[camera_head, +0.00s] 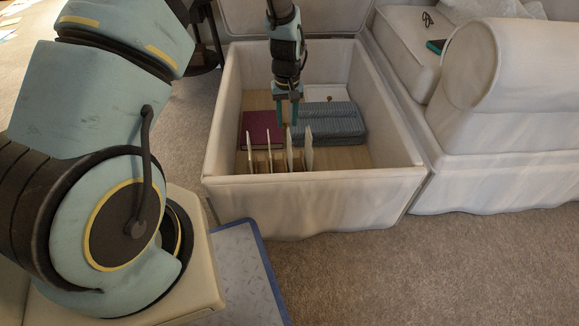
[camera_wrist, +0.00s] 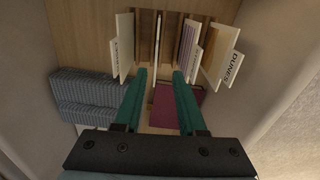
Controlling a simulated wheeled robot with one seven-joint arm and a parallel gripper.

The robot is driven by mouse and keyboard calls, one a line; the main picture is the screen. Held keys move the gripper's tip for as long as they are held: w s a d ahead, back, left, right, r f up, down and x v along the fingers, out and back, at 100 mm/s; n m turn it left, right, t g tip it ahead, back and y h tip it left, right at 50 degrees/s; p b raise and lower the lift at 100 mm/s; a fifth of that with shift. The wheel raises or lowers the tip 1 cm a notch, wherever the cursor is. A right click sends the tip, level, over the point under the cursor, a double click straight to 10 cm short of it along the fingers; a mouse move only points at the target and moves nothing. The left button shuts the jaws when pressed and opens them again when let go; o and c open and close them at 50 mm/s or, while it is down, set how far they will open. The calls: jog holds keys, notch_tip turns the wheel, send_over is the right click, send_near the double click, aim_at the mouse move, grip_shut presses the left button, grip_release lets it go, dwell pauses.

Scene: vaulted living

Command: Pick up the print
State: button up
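Several thin prints stand upright in a wooden rack inside an open fabric storage box. In the wrist view one print (camera_wrist: 157,45) shows nearly edge-on, in line with the gap between my fingers. A white one (camera_wrist: 124,45) with partly readable lettering is left of it. A purplish one (camera_wrist: 187,45) and one lettered "DUNES" (camera_wrist: 225,62) are to its right. In the head view the prints (camera_head: 308,150) stand at the box's near side. My gripper (camera_head: 288,123) points down into the box above them. Its green fingers (camera_wrist: 159,74) are apart, with nothing visibly held.
The box (camera_head: 310,192) has pale walls and a raised lid behind. Inside lie blue-grey folded fabric (camera_head: 328,122) and a maroon flat item (camera_head: 258,126). A pale sofa (camera_head: 510,90) stands close on the right. Carpet (camera_head: 440,270) in front is clear.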

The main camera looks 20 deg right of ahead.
jog(key=shift+s+d+f, duration=0.1)
jog(key=shift+d+f, duration=0.1)
jog(key=shift+f, duration=0.3)
jog(key=shift+d+f, duration=0.15)
jog(key=shift+f, duration=0.3)
notch_tip(320, 180, down, 5)
jog(key=shift+f+b, duration=0.1)
jog(key=shift+b, duration=1)
notch_tip(320, 180, down, 5)
jog(key=b, duration=0.2)
jog(key=shift+f+b, duration=0.1)
jog(key=shift+b, duration=0.3)
grip_shut()
